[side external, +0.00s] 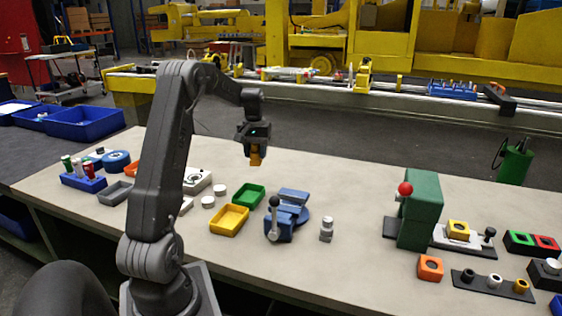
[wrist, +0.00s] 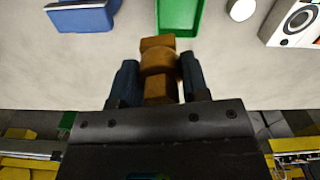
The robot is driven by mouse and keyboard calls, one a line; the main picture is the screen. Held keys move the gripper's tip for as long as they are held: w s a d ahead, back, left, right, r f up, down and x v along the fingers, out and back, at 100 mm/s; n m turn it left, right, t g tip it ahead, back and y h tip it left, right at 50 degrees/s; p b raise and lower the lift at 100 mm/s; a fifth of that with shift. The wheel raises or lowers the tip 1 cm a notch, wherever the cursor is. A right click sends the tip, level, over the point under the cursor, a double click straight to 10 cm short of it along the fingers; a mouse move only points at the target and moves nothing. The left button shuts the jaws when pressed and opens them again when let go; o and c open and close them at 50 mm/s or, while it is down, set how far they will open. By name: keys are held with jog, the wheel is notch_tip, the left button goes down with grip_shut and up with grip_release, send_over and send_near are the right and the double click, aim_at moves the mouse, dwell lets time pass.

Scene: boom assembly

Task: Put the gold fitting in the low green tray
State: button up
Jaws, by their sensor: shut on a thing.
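My gripper (side external: 255,149) is raised above the table, behind and a little above the green tray in the side view. It is shut on the gold fitting (side external: 255,158), which hangs below the fingers. In the wrist view the gold fitting (wrist: 158,62) shows as a stacked brownish-gold piece between the two dark fingers of my gripper (wrist: 158,85). The low green tray (side external: 249,195) lies on the table and looks empty. It also shows at the top of the wrist view (wrist: 197,22), just past the fitting; the fitting's top end overlaps its near edge in that picture.
A yellow tray (side external: 229,220) sits in front of the green tray. A blue vise (side external: 285,220) stands to its right, and white round pieces (side external: 208,201) lie to its left. A green press (side external: 422,212) stands farther right. The table behind the green tray is clear.

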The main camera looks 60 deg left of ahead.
jog(key=s+a+n, duration=0.1)
jog(key=s+a, duration=0.1)
jog(key=a, duration=0.1)
send_over(249, 200)
notch_tip(249, 200, down, 5)
jog(key=shift+w+a+f, duration=0.1)
jog(key=shift+a+f, duration=0.05)
jog(key=shift+f, duration=2.3)
jog(key=shift+f, duration=1.4)
jog(key=shift+f, duration=0.4)
jog(key=shift+f, duration=0.35)
jog(key=o, duration=1)
